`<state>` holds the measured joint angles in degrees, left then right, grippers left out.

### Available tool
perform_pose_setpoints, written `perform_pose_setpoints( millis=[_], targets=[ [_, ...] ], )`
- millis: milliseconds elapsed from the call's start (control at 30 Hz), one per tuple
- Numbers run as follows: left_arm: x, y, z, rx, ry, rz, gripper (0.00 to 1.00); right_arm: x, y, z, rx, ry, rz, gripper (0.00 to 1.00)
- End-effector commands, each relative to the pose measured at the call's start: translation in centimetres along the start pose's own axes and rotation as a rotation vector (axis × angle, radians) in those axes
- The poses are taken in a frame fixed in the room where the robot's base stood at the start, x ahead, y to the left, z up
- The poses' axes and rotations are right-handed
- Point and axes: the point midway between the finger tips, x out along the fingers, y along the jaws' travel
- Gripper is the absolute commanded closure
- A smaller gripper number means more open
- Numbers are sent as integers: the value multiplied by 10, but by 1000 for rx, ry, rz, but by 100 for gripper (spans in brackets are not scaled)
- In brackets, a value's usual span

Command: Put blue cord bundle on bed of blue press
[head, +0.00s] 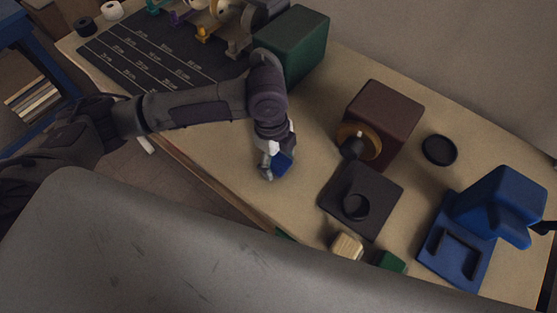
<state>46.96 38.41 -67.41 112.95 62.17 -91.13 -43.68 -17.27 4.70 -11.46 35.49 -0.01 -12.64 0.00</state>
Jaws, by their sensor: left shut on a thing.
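The blue press (500,207) stands at the right end of the table, with its flat blue bed (455,252) in front of its head. A raised rim or recess shows on the bed, and I see nothing lying on it. My left gripper (272,172) points down near the table's front edge, left of the dark plate. It is shut on a small dark blue thing (282,164), which looks like the blue cord bundle and is partly hidden by the fingers. I cannot tell how far it is above the table. My right gripper is not in view.
Between my left gripper and the press are a dark plate with a round knob (375,191), a brown box (386,115) with a wooden disc, a black round dish (439,150), a beige block (346,245) and a green block (391,262). A green box (292,45) stands behind my arm.

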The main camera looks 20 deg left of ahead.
Motion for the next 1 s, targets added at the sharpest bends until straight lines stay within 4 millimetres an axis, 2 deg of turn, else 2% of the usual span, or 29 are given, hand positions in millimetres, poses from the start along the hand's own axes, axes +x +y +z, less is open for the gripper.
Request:
perform_pose_setpoints(
  millis=[167, 400, 600, 867, 1000],
  targets=[
    [-14, -1, -1, 0, 0, -4, 56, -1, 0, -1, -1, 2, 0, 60],
    [-63, -1, -8, 1, 0, -5, 56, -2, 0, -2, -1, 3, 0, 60],
    [-92, -1, -11, 0, 0, -3, 56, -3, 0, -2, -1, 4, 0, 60],
    [-101, 0, -11, -27, 0, -3, 56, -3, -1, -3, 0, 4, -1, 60],
    [-107, 0, -4, -185, -1, -24, 56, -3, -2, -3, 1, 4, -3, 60]
  ],
)
